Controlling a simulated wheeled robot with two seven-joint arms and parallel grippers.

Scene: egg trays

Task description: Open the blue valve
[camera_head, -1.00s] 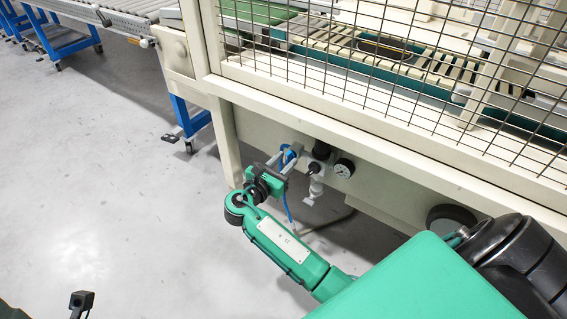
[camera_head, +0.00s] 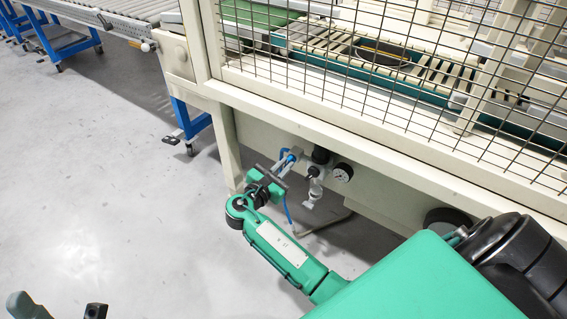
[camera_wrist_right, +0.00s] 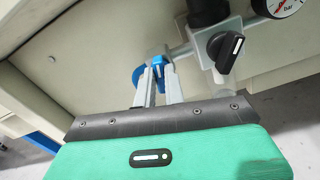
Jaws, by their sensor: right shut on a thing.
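The blue valve (camera_head: 291,157) sits on the air fittings under the cream machine frame, left of the pressure gauge. In the right wrist view the blue valve (camera_wrist_right: 139,76) shows around and between the fingertips. My right gripper (camera_head: 283,162) reaches it from the lower left, with its two grey fingers closed on the blue part. The right gripper (camera_wrist_right: 157,74) hides part of the valve in the wrist view. At the bottom left of the head view, dark and grey-green parts of my left arm show; its jaws cannot be made out.
A pressure gauge (camera_head: 342,172), a black knob (camera_wrist_right: 225,52) and a white fitting (camera_head: 312,192) are close on the right of the valve. A blue hose (camera_head: 287,208) hangs below. The wire mesh (camera_head: 330,75) stands above. The floor (camera_head: 110,180) at left is clear.

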